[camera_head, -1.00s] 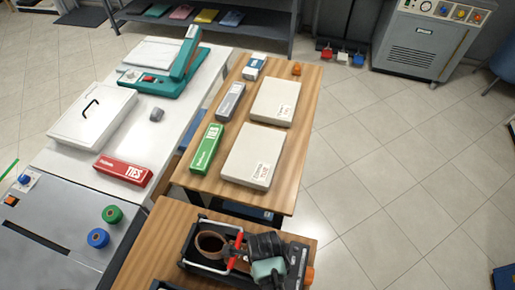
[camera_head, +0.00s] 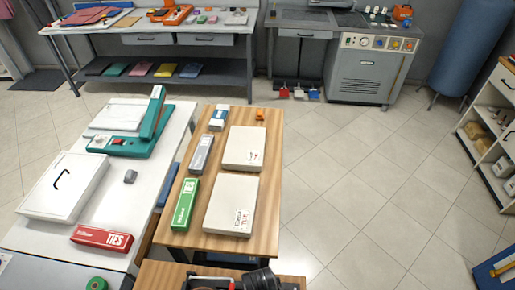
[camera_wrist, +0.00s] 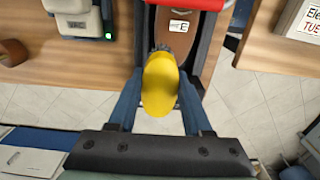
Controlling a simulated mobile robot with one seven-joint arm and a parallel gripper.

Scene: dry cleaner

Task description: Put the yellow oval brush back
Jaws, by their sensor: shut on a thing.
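The yellow oval brush (camera_wrist: 160,85) is in the middle of the wrist view, between the two blue fingers of my gripper (camera_wrist: 159,98). My gripper is shut on it. Its yellow oval face is toward the wrist camera; its far end is partly hidden. Behind it in the wrist view is a dark tray or holder with a label (camera_wrist: 179,26) and a red bar (camera_wrist: 188,4). In the head view the brush does not show.
A wooden table (camera_head: 264,190) holds white boxes (camera_head: 244,148), a green ties box (camera_head: 184,204) and a grey box (camera_head: 201,154). A white table (camera_head: 130,190) stands to its left. A back bench (camera_head: 115,22) carries small items. The tiled floor (camera_head: 350,190) on the right is open.

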